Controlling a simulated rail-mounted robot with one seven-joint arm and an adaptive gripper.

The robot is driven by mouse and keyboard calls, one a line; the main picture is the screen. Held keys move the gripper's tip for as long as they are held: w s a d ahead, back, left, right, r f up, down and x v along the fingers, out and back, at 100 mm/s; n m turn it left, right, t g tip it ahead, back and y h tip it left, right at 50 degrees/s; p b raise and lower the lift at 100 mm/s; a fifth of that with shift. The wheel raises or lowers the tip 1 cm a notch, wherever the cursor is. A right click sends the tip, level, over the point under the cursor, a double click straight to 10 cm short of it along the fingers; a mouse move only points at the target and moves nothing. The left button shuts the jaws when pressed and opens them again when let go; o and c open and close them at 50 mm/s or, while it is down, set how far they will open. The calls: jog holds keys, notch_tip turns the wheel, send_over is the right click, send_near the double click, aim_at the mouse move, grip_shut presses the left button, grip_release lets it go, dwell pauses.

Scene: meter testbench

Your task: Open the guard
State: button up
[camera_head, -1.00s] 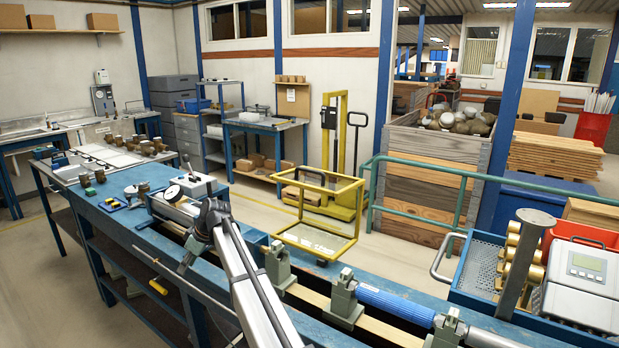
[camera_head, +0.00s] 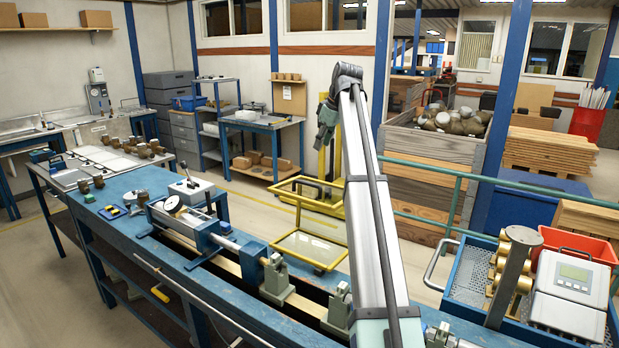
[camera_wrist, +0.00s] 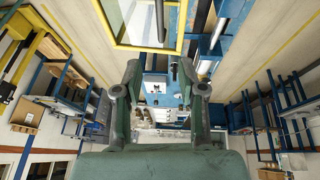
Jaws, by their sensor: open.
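The guard (camera_head: 302,257) is a yellow frame with a clear panel. It stands at the far side of the blue bench, with a second yellow bar above the panel. In the wrist view the guard (camera_wrist: 122,42) shows at the top edge, cut off by the frame. My gripper (camera_wrist: 159,68) has its two fingers well apart with nothing between them. In the head view my gripper (camera_head: 325,118) hangs at the end of the raised arm, above the guard and apart from it.
A meter rail with green-grey clamps (camera_head: 278,280) runs along the blue bench (camera_head: 140,222). A white dial device (camera_head: 172,204) sits on it. A yellow lift truck (camera_head: 322,160) and a wooden crate (camera_head: 430,155) stand behind. A blue tray (camera_head: 470,268) with brass parts is at right.

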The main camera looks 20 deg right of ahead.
jog(key=p+x, duration=0.5)
jog(key=x, duration=1.1)
jog(key=shift+w+a, duration=0.1)
jog(key=shift+c, duration=0.2)
grip_shut()
